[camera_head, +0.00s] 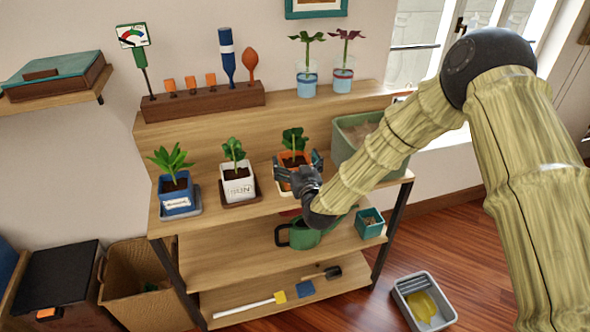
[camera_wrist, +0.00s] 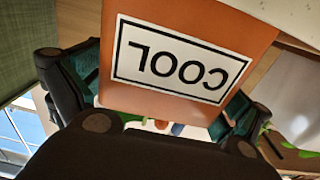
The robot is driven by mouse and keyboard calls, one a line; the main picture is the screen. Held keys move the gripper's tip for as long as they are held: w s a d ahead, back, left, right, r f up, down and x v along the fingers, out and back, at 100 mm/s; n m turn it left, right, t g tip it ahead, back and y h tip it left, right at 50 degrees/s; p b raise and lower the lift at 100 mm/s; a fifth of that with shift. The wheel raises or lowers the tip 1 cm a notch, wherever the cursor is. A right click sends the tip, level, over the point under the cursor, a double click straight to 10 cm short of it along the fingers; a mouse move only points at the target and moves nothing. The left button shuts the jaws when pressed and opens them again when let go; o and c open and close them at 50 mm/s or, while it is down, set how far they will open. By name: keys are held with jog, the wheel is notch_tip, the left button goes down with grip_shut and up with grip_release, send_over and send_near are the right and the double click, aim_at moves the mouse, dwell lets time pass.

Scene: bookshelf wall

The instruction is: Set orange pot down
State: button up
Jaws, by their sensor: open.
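In the wrist view the orange pot (camera_wrist: 215,28) shows a white "COOL" label, upside down in the picture. My gripper's open fingers (camera_wrist: 155,90) stand on either side of the pot. Whether they touch it is unclear.
A white pot (camera_head: 238,187) and a blue pot (camera_head: 177,197) stand to the left on saucers. A green planter box (camera_head: 345,140) is close on the right. A wooden tool block (camera_head: 205,101) stands behind.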

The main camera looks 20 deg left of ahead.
jog(key=shift+w+a, duration=0.1)
jog(key=shift+w, duration=0.05)
jog(key=c, duration=1.4)
jog(key=shift+c, duration=0.5)
jog(key=shift+r, duration=0.15)
